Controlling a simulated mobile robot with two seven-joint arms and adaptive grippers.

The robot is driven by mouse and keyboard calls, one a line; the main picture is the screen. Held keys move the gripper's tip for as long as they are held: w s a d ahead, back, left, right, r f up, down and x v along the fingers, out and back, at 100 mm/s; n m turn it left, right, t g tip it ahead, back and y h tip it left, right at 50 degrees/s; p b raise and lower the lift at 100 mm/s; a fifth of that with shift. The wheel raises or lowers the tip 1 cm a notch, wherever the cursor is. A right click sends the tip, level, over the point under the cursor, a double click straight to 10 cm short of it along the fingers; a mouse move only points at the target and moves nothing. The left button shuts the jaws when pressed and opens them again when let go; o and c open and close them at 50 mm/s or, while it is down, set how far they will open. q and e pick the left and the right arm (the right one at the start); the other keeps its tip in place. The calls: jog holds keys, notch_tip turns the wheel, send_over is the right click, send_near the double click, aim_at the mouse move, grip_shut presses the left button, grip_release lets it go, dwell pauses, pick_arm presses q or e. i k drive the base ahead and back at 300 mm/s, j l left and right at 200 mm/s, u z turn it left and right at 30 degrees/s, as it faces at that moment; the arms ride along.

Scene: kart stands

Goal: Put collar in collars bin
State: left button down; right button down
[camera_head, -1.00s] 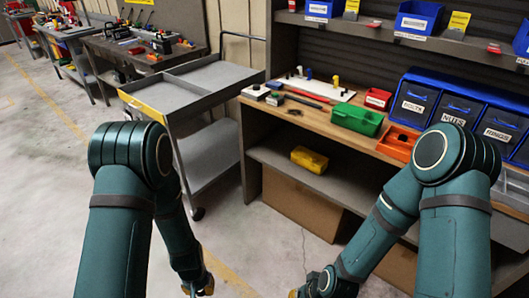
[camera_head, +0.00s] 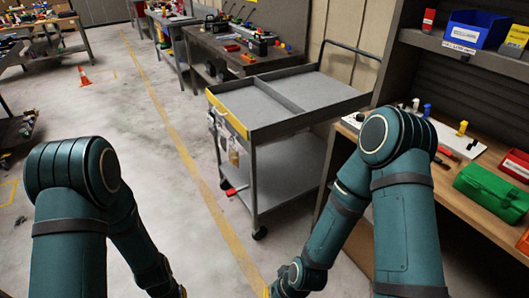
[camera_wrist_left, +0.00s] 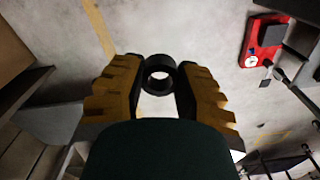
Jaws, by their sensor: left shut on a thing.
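The collar (camera_wrist_left: 160,60) is a small dark ring. In the left wrist view it sits between the yellow fingertips of my left gripper (camera_wrist_left: 158,88), which is shut on it, with its hole facing the camera. A blue bin (camera_head: 476,30) with a white label stands on the upper shelf at the right; I cannot read the label.
A grey two-tier cart (camera_head: 290,103) with a yellow front edge stands in the centre. The workbench at the right holds a green bin (camera_head: 490,190). The floor at left is open.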

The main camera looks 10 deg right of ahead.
aim_at(466, 42)
jog(key=i+j+z, duration=0.25)
jog(key=i, duration=0.15)
jog(key=i+j+z, duration=0.2)
jog(key=i, duration=0.25)
jog(key=i+z, duration=0.15)
jog(key=z, duration=0.3)
jog(key=i+j+z, duration=0.15)
jog(key=z, duration=0.25)
jog(key=i+j+z, duration=0.15)
jog(key=z, duration=0.3)
jog(key=i+j+z, duration=0.1)
jog(key=j+z, duration=0.15)
jog(key=z, duration=0.15)
jog(key=j+z, duration=0.2)
jog(key=z, duration=0.25)
jog(key=i, duration=0.05)
